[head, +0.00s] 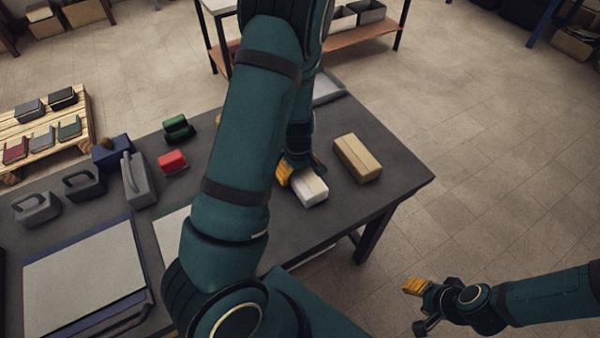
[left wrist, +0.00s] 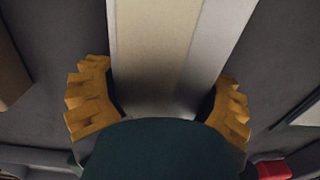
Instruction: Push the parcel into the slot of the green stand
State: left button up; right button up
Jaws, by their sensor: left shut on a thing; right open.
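A white and beige box-shaped parcel (head: 310,188) is on or just above the dark table, near its front right edge. My left gripper (head: 301,172) is shut on it from above. In the left wrist view the parcel (left wrist: 170,50) runs between the two orange-padded fingers. My right gripper (head: 430,304) is open and empty, low at the right, off the table. A small green and black item (head: 178,128) stands at the table's far side; I cannot tell whether it is the green stand or make out a slot. My left arm hides the table's middle.
A tan box (head: 357,158) lies right of the parcel. A red block (head: 172,161), a grey handled item (head: 138,180) and a blue box (head: 112,151) are to the left. A large grey panel (head: 85,275) covers the near left table. A grey tray (head: 327,88) is at the back.

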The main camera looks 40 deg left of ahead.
pick_arm(q)
jog(key=shift+w+a+r, duration=0.15)
jog(key=shift+w+a, duration=0.1)
jog(key=shift+a, duration=0.3)
jog(key=shift+w+a+r, duration=0.1)
jog(key=shift+w+a, duration=0.1)
jog(key=shift+a, duration=0.3)
jog(key=o, duration=1.2)
jog(key=shift+r, duration=0.1)
jog(key=shift+w+r, duration=0.15)
jog(key=shift+r, duration=0.45)
jog(key=r, duration=0.3)
jog(key=shift+s+d+r, duration=0.1)
jog(key=shift+s+d, duration=0.05)
jog(key=shift+s, duration=0.15)
jog(key=shift+s+d+r, duration=0.1)
jog(key=shift+d+r, duration=0.2)
jog(key=shift+r, duration=0.2)
jog(key=shift+d+r, duration=0.3)
jog(key=shift+r, duration=0.2)
jog(key=shift+s+d+r, duration=0.15)
jog(key=shift+d+r, duration=0.05)
jog(key=shift+r, duration=0.25)
pick_arm(e)
jog(key=shift+w+a, duration=0.15)
jog(key=shift+a, duration=0.15)
